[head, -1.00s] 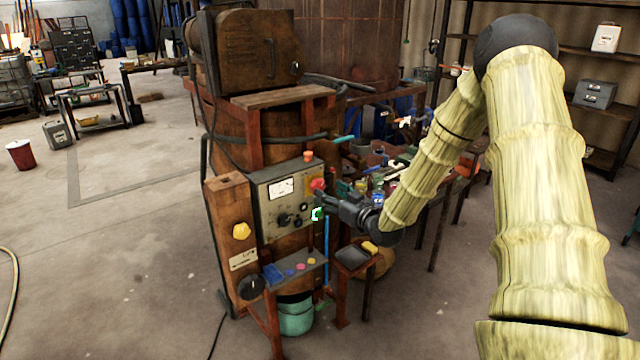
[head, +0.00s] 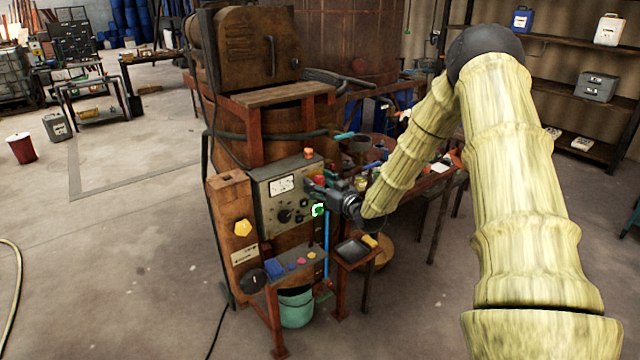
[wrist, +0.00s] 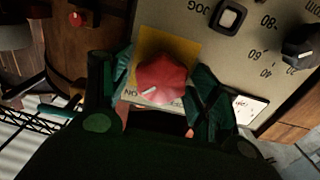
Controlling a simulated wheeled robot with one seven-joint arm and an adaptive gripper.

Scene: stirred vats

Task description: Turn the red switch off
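The red switch (wrist: 162,78) is a faceted red knob on a yellow plate (wrist: 172,42) on the grey control panel (wrist: 240,60). Its white mark points down and left in the wrist view, towards the printed "ON". My gripper (wrist: 161,70) has one dark green finger on each side of the knob. The fingers are spread, with the knob between them; whether they touch it is unclear. In the head view my gripper (head: 312,186) is at the panel's right side, and the red switch (head: 319,179) shows just above it, partly hidden.
The panel also carries a white meter (head: 281,184), black knobs (head: 285,216) and a green-lit part (head: 318,210). An orange-red button (head: 308,153) sits on top. A small shelf (head: 298,274) with coloured buttons juts out below. A cluttered table (head: 430,180) stands to the right.

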